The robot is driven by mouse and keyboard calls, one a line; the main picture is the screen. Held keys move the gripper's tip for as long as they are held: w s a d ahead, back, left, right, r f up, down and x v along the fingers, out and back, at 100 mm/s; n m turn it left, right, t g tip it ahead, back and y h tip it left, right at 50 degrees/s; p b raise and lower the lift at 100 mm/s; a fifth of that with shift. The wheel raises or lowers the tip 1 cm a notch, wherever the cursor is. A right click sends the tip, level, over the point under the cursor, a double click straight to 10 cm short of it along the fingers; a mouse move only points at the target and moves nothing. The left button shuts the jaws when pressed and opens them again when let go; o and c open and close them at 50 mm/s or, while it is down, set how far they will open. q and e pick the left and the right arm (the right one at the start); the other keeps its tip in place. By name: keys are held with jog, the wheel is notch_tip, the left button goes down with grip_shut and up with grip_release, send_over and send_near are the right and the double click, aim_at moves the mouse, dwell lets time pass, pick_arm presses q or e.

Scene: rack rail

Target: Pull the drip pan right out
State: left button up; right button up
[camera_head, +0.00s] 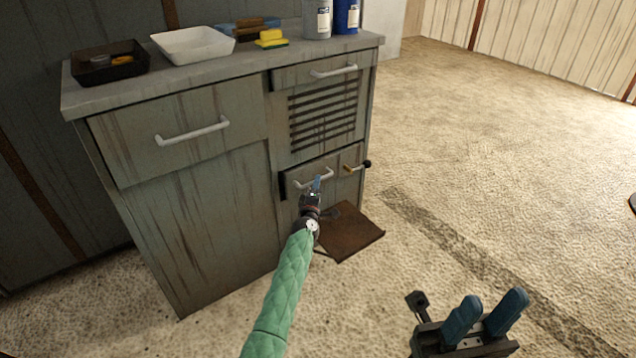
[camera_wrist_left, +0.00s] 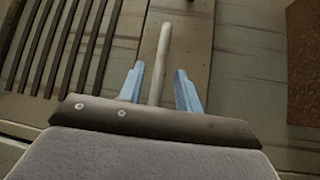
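The low drawer front (camera_head: 325,170) at the cabinet's lower right has a white bar handle (camera_head: 326,176); I take it for the drip pan's front. A dark gap shows along its left edge. My left gripper (camera_head: 317,183) is at this handle. In the left wrist view its two blue fingers (camera_wrist_left: 160,70) stand apart on either side of the pale handle bar (camera_wrist_left: 163,55), with visible gaps. My right gripper (camera_head: 484,316) is open and empty above the floor at lower right.
The grey cabinet (camera_head: 215,190) bears a dark tray (camera_head: 108,72), a white tray (camera_head: 185,55), yellow sponges (camera_head: 270,40) and bottles. A brown plate (camera_head: 352,235) lies low in front.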

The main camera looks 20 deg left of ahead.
pick_arm(q)
jog(key=shift+w+a+r+b, duration=0.1)
jog(key=shift+w+r+b, duration=0.05)
jog(key=shift+w, duration=0.6)
jog(key=shift+w+a+r+b, duration=0.1)
jog(key=shift+w+b, duration=0.05)
jog(key=shift+w, duration=0.6)
jog(key=shift+c, duration=0.4)
grip_shut()
